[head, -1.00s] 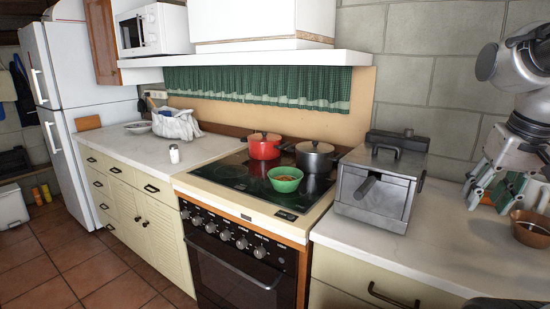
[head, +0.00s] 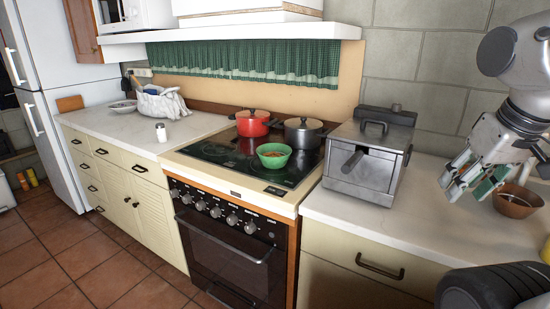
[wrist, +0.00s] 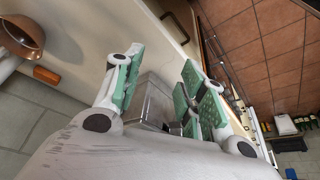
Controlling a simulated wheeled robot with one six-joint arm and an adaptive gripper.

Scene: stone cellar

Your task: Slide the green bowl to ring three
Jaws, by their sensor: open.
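The green bowl (head: 274,155) stands upright on the black glass hob (head: 225,158), near its front right, with something orange-brown inside. Ring markings on the hob are faint, and I cannot tell which is ring three. My gripper (head: 462,187) is open and empty above the right counter, far to the right of the bowl, with the fryer between them. In the wrist view its green-padded fingers (wrist: 160,88) are spread apart. The bowl cannot be made out there.
A red pot (head: 252,123) and a dark grey pot (head: 303,132) stand at the back of the hob. A metal fryer (head: 368,160) is right of the hob. A brown bowl (head: 517,201) sits near my gripper. A salt shaker (head: 161,133) stands on the left counter (head: 105,125).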

